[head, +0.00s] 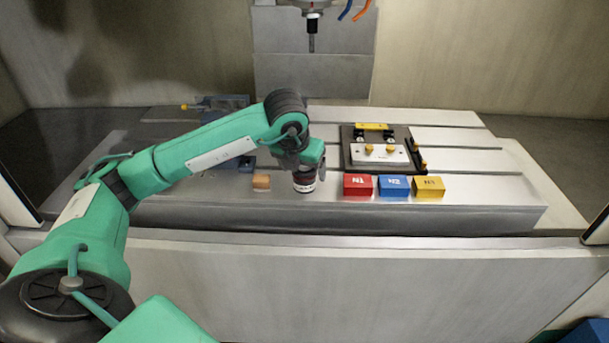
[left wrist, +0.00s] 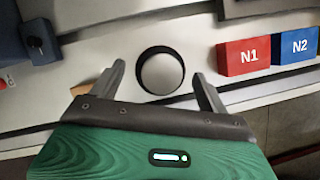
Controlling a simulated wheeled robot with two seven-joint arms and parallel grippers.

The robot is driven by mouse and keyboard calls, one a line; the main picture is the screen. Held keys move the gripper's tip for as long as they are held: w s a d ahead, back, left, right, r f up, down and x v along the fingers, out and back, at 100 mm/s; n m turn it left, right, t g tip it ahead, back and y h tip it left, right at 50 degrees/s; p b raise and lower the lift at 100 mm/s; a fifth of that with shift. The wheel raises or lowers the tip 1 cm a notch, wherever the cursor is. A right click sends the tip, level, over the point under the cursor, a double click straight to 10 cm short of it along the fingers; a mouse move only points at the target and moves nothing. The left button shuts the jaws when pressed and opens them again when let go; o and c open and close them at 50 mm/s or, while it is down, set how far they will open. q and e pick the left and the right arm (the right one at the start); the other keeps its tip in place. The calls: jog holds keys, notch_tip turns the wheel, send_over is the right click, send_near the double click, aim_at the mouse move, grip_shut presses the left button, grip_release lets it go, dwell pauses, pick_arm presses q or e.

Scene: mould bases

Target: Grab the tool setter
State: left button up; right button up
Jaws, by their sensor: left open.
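The tool setter (head: 304,183) is a short dark cylinder with a pale lower band, standing near the front edge of the machine table. In the left wrist view it shows from above as a pale round top (left wrist: 161,73) inside a black ring. My left gripper (head: 303,168) points down over it, and the wrist hides part of its top in the head view. The left wrist view shows the gripper's open fingers (left wrist: 158,72) on either side of the tool setter, with gaps at both sides. My right gripper is out of view.
Red (head: 357,185), blue (head: 394,186) and yellow (head: 429,187) blocks stand in a row to the right. A small orange block (head: 261,182) lies to the left. A dark fixture plate (head: 347,150) sits behind the blocks. A spindle (head: 311,30) hangs above.

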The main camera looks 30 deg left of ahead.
pick_arm(q)
jog(key=shift+x, duration=1.5)
jog(key=shift+r, duration=0.1)
jog(key=c, duration=1.5)
jog(key=shift+c, duration=0.3)
jog(key=shift+r, duration=0.2)
